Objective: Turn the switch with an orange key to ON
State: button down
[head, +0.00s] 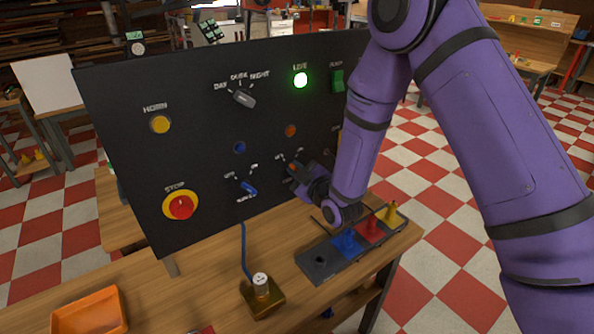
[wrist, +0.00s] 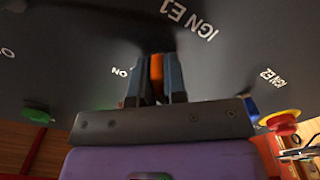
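The orange key (wrist: 156,66) is between the two fingers of my gripper (wrist: 156,88), which close on it from both sides with almost no gap. Its switch is on the black panel (head: 205,130); the wrist view shows "IGN E1" and "ON" lettering beside it. In the head view only a small bit of the orange key (head: 292,167) shows past my gripper (head: 293,178), which is at the panel's lower right. The fingers hide most of the key and its base, so I cannot tell which mark it points to.
A blue key switch (head: 248,188) sits left of my gripper, and a red stop button (head: 180,206) is farther left. A green lamp (head: 300,80) is lit above. A tray of coloured pegs (head: 345,243) and a brass-coloured block (head: 262,298) stand on the bench below.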

jog(key=shift+m, duration=0.4)
jog(key=m, duration=0.3)
jog(key=shift+d, duration=0.1)
jog(key=m, duration=0.4)
jog(key=shift+f+m, duration=0.1)
jog(key=shift+m, duration=0.2)
jog(key=m, duration=0.3)
jog(key=shift+m, duration=0.3)
jog(key=shift+s+m, duration=0.1)
jog(key=shift+m, duration=1.8)
jog(key=c, duration=1.2)
grip_release()
jog(key=shift+o, duration=0.2)
